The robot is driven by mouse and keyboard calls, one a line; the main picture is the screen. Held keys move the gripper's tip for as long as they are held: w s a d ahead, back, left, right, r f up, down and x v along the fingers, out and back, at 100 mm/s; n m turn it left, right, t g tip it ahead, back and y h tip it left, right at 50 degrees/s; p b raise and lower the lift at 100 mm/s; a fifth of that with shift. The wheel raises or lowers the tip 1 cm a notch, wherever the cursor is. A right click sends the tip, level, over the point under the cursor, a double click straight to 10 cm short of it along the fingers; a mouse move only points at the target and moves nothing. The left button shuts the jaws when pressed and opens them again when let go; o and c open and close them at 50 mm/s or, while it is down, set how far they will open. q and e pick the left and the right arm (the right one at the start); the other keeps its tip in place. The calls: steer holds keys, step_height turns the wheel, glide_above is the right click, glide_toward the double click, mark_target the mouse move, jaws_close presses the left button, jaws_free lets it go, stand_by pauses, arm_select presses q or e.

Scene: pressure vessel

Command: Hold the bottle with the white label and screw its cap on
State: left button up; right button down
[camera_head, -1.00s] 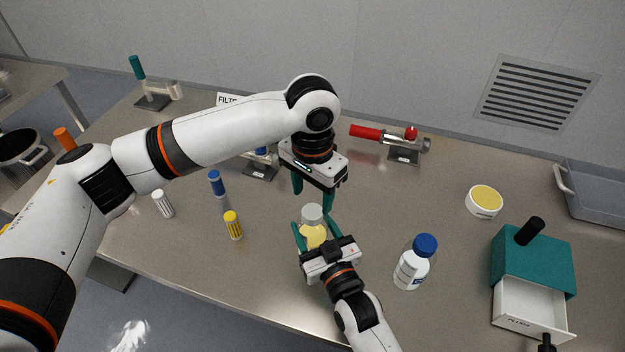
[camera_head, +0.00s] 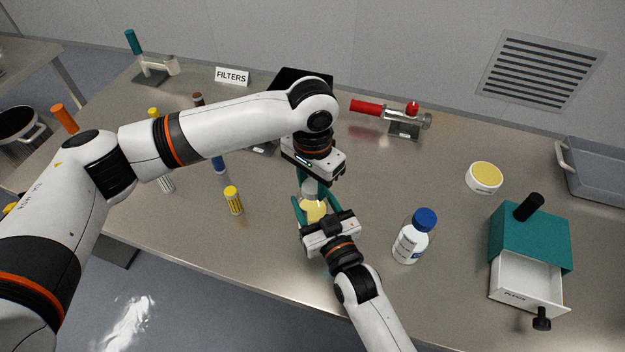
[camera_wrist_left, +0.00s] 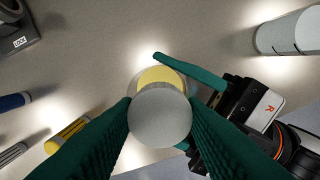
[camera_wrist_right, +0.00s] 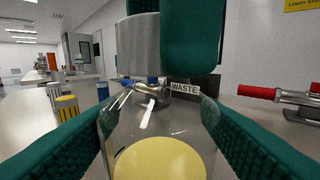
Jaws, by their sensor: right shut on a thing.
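A clear bottle with yellow contents (camera_head: 313,211) stands upright near the table's front, between the fingers of my right gripper (camera_head: 314,216), which is shut on it. The bottle's yellow also fills the low middle of the right wrist view (camera_wrist_right: 160,160). I see no white label on it. A grey cap (camera_wrist_left: 160,115) is at the bottle's top; I cannot tell how far it is threaded. My left gripper (camera_wrist_left: 160,108) points down from above, a finger on each side of the cap; whether it grips is unclear. A blue-capped bottle with a white label (camera_head: 410,245) stands apart, to the right.
A teal box with an open white drawer (camera_head: 527,285) and a round yellow-topped tub (camera_head: 484,178) are at right. A red-handled valve (camera_head: 404,120) is behind. A yellow cylinder (camera_head: 233,200) and other cylinders stand left. The table between the blue-capped bottle and valve is clear.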

arm_select(q)
steer(key=o, duration=1.1)
steer(key=shift+o, duration=0.2)
step_height(320, 180, up, 12)
arm_select(e)
steer(key=shift+c, duration=1.9)
jaws_free()
